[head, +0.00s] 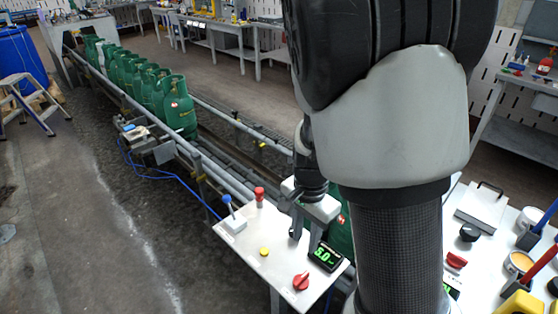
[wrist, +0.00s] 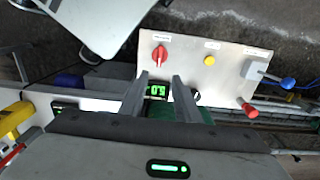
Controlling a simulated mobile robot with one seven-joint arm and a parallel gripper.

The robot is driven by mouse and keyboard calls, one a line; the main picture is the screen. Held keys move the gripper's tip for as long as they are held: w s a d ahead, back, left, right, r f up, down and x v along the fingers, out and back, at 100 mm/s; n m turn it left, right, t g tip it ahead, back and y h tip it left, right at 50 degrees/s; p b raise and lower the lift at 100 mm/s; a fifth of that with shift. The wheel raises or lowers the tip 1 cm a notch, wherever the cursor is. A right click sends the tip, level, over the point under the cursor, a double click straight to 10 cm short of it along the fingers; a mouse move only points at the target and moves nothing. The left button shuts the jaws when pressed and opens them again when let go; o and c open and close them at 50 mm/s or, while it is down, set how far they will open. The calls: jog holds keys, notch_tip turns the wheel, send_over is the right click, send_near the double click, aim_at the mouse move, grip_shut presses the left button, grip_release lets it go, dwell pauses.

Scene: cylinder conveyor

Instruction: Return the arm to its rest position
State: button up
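My arm comes down from the top of the head view and covers much of its right half. My gripper (head: 306,232) points down beside the control panel (head: 280,235), near its lit green display (head: 325,257). In the wrist view my gripper (wrist: 160,84) has its two fingers apart, with nothing seen held between them. The display (wrist: 157,90) and a bit of green cylinder show in the gap, beyond the fingers. The panel (wrist: 225,78) also carries a red knob (wrist: 160,53), a yellow button (wrist: 209,60), a blue-tipped lever (wrist: 288,83) and a red-tipped lever (wrist: 248,108).
Several green gas cylinders (head: 180,108) stand on the conveyor (head: 205,160) running to the back left. Another green cylinder (head: 342,232) is partly hidden behind my arm. A cluttered white table (head: 485,265) is at the right. A stepladder (head: 25,105) stands far left.

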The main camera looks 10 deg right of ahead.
jog(key=s+r+n+t+p, duration=0.2)
jog(key=s+r+n, duration=0.3)
jog(key=r, duration=0.7)
jog(key=s+r+n+t+p, duration=0.2)
jog(key=s+r+n, duration=0.4)
jog(key=r, duration=0.7)
jog(key=shift+s+r+t, duration=0.3)
jog(key=shift+s+t, duration=0.2)
jog(key=shift+t, duration=0.3)
